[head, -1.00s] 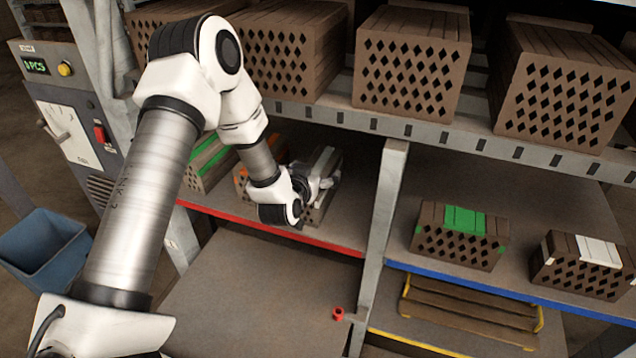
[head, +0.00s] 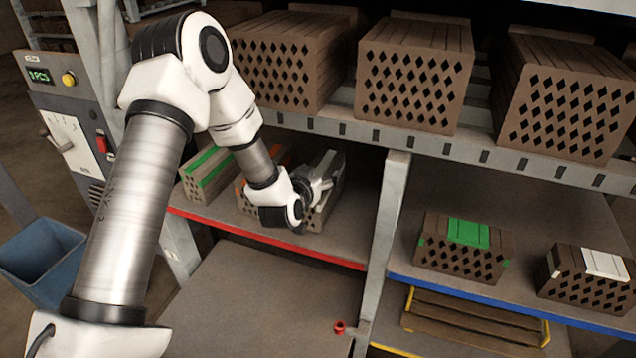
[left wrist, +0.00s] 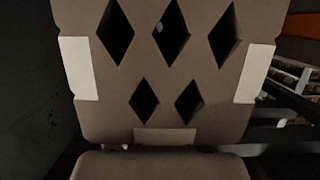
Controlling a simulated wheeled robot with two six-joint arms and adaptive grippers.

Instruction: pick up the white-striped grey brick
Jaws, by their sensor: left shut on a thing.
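The white-striped grey brick (head: 334,169) is on the red-edged shelf at the middle left in the head view. My left wrist and gripper partly hide it. My left gripper (head: 322,188) is shut on it from the front. In the left wrist view the brick's end face (left wrist: 168,72) fills the middle, with diamond holes and white patches at both sides and the lower edge. I cannot tell whether the brick touches the shelf. My right gripper is not in view.
Green-striped (head: 207,172) and orange-striped bricks stand to the left on the same shelf. A grey upright post (head: 384,225) is to the right. Plain brick stacks (head: 412,75) sit above. Green-striped (head: 462,245) and white-striped (head: 590,275) brown bricks stand on the blue-edged shelf.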

